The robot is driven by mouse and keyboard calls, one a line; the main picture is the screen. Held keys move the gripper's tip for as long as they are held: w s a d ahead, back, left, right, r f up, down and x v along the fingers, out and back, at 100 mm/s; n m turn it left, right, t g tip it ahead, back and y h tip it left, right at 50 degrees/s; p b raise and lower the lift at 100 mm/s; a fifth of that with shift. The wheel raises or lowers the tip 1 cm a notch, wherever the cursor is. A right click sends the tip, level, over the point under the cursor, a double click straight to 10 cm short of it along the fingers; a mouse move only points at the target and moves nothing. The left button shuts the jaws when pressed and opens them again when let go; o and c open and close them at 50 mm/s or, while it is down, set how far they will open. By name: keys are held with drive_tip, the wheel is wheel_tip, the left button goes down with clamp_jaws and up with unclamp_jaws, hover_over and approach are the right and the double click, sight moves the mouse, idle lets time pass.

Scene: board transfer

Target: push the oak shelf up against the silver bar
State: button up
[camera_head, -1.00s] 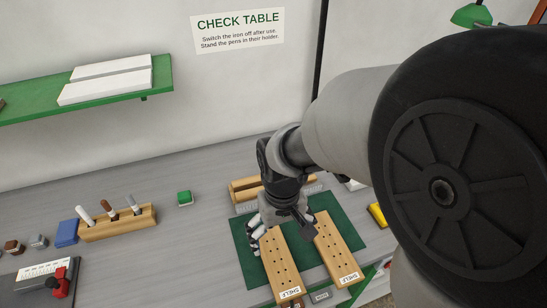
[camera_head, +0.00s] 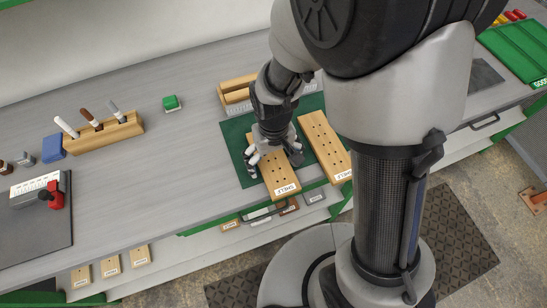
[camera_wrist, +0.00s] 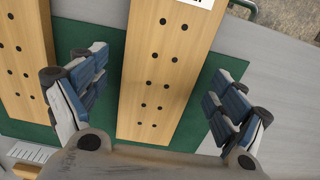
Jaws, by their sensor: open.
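Two light wooden shelves with rows of dark holes and "SHELF" labels lie side by side on a dark green mat (camera_head: 236,148): a left one (camera_head: 281,181) and a right one (camera_head: 325,145). I cannot tell which is the oak one. My gripper (camera_head: 273,152) is open over the far end of the left shelf. In the wrist view, the open fingers (camera_wrist: 155,100) are on either side of this shelf (camera_wrist: 165,60); the other shelf (camera_wrist: 22,60) is to the left. A pale grey strip (camera_head: 238,108), possibly the silver bar, lies behind the mat, partly hidden by my arm.
A wooden block (camera_head: 238,90) stands behind the mat. The table's front edge is close to the shelves' labelled ends. A green tray (camera_head: 515,50) is far right.

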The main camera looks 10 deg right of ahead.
drive_tip(key=c, duration=1.2)
drive_tip(key=shift+c, duration=0.2)
drive_tip(key=shift+w, duration=0.1)
